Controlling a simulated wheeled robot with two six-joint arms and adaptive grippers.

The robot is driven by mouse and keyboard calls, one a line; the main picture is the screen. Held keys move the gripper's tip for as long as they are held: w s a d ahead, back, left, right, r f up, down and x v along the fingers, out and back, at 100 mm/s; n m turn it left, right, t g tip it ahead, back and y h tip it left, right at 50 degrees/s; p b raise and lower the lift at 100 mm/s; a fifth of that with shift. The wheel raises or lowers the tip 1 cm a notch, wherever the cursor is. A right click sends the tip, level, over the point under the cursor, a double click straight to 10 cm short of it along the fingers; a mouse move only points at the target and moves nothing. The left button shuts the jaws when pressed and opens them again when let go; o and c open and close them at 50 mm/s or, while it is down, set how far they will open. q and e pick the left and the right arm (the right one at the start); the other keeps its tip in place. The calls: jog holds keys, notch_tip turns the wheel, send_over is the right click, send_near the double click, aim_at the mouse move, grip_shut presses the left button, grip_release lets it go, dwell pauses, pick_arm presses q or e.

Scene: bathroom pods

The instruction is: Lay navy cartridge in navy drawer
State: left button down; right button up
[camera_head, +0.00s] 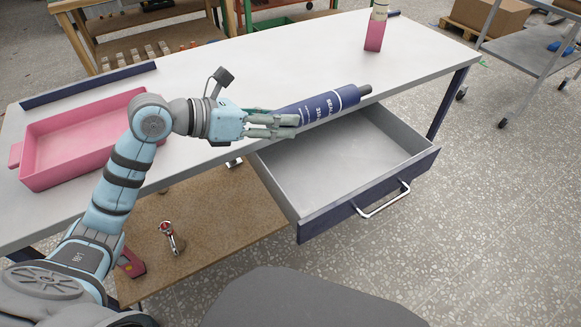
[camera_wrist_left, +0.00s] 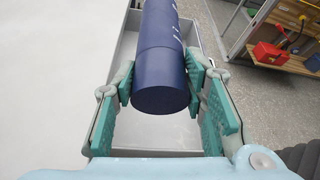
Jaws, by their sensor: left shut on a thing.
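The navy cartridge (camera_head: 325,105) is a dark blue cylinder with white lettering and a grey nozzle at its right end. My left gripper (camera_head: 293,126) is shut on it near its left end and holds it roughly level. In the left wrist view the cartridge (camera_wrist_left: 165,60) sits between the green finger pads of the gripper (camera_wrist_left: 163,90). The navy drawer (camera_head: 372,198) is pulled out from under the table, with a navy front, a silver handle and an empty grey inside. The cartridge is over the drawer's back part, near the table edge. My right gripper is in neither view.
A pink tray (camera_head: 85,140) stands on the white table (camera_head: 270,62) at the left. A pink bottle (camera_head: 376,32) stands at the table's far right. A lower wooden shelf (camera_head: 215,205) holds a red and silver tool (camera_head: 171,237). The middle of the tabletop is clear.

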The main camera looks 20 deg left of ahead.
pick_arm(q)
notch_tip(320, 180, down, 12)
jog(key=b, duration=0.3)
jog(key=shift+r, duration=0.15)
jog(key=shift+f, duration=0.25)
jog(key=shift+w+r, duration=0.1)
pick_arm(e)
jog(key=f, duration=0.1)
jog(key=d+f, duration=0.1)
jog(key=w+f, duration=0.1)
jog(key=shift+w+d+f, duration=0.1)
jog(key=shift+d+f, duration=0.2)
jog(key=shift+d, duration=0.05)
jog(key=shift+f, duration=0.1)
pick_arm(q)
jog(key=shift+f+b, duration=0.4)
jog(key=shift+f, duration=0.05)
jog(key=shift+s+f, duration=0.15)
jog(key=shift+s, duration=0.05)
jog(key=c, duration=1.2)
grip_release()
jog(key=shift+c, duration=0.2)
jog(key=shift+o, duration=1.3)
jog(key=shift+w+f, duration=0.1)
jog(key=shift+f, duration=0.1)
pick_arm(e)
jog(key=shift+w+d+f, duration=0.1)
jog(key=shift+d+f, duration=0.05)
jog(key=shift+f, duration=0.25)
